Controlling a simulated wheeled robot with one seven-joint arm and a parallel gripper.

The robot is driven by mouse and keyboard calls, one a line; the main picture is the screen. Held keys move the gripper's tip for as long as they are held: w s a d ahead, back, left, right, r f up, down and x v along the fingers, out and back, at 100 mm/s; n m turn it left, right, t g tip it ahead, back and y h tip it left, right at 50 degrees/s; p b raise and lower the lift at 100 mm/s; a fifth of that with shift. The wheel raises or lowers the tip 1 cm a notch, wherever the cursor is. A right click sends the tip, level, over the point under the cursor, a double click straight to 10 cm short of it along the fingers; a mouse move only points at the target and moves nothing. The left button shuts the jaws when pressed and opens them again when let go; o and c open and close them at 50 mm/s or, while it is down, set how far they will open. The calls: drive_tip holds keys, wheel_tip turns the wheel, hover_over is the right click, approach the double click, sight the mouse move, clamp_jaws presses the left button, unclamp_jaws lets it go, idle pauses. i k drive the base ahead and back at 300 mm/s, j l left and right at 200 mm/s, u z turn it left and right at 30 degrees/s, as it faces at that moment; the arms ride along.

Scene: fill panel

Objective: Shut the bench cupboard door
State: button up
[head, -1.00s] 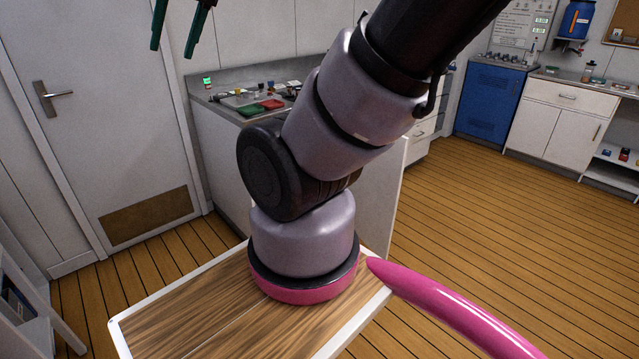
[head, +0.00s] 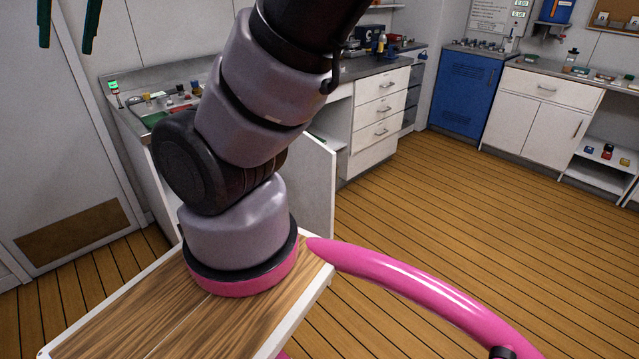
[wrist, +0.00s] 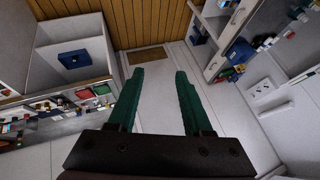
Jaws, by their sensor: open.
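The bench cupboard door (head: 318,185) is a pale panel standing open. It juts out from the front of the bench, just right of my arm, and my arm hides part of it and much of the cupboard opening. My gripper (head: 67,22) shows two green fingers at the top left of the head view, apart and empty, well away from the door. In the wrist view my gripper (wrist: 160,72) is open with nothing between its fingers. That view also shows a white compartment with a blue box (wrist: 74,59) at upper left; I cannot tell which panel there is the door.
The bench top (head: 110,80) holds small items at left. White drawers (head: 382,110) stand right of the door, with a blue cabinet (head: 466,90) and white cupboards (head: 540,115) further right. The wooden floor (head: 450,210) is clear. A closed room door (head: 50,150) is at left.

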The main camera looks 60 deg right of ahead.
sight(309, 170)
drive_tip(key=k+l, duration=0.1)
drive_tip(key=l, duration=1.25)
drive_tip(key=k+l, duration=0.15)
drive_tip(key=l, duration=0.55)
drive_tip(key=k+l, duration=0.1)
drive_tip(key=l, duration=0.55)
drive_tip(key=k+l, duration=0.1)
drive_tip(key=l, duration=1.3)
drive_tip(key=k+j+z, duration=0.25)
drive_tip(key=k+z, duration=0.2)
drive_tip(key=i, duration=0.05)
